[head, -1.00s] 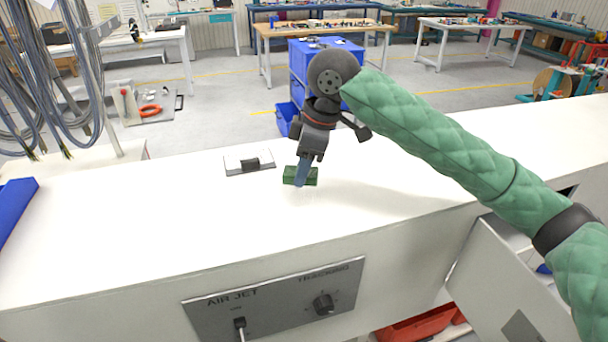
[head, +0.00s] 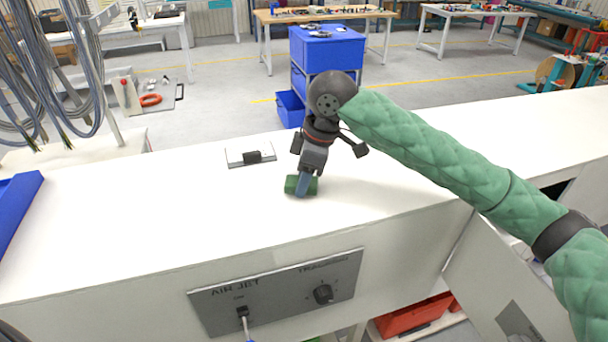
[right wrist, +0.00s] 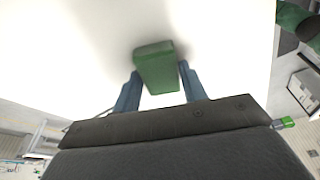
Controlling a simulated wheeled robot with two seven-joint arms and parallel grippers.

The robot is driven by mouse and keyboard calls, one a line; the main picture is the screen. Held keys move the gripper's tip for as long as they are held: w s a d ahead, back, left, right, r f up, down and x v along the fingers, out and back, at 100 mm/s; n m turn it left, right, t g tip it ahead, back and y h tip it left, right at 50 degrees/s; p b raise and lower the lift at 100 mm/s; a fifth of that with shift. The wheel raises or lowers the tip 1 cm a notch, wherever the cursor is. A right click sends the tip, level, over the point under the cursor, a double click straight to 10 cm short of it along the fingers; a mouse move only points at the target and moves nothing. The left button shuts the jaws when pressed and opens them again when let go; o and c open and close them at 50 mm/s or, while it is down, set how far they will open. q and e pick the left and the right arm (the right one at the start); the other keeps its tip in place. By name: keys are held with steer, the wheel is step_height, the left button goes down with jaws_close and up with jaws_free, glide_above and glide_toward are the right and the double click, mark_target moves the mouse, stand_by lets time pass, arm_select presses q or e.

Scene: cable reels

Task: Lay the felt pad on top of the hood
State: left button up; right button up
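The felt pad (head: 291,185) is a small dark green block at the middle of the head view, over the long white flat top of the hood (head: 120,225). My right gripper (head: 303,185) points down at it, with a blue finger in front of the pad. In the right wrist view the pad (right wrist: 157,65) sits between the two blue fingers (right wrist: 158,85), which appear closed on its sides. A soft shadow lies near the pad on the white surface; I cannot tell whether the pad touches it. My left gripper is not in view.
A grey AIR JET panel (head: 275,297) is on the front face. A blue bin (head: 18,215) is at the left end.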

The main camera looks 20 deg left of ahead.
steer(key=o, duration=0.3)
steer(key=shift+r, duration=0.15)
steer(key=shift+r, duration=0.2)
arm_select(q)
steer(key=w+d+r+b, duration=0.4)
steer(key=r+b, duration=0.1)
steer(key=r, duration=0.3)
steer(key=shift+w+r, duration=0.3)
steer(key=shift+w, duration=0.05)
arm_select(e)
steer(key=v, duration=1.1)
steer(key=shift+r, duration=0.35)
steer(key=shift+d, duration=0.1)
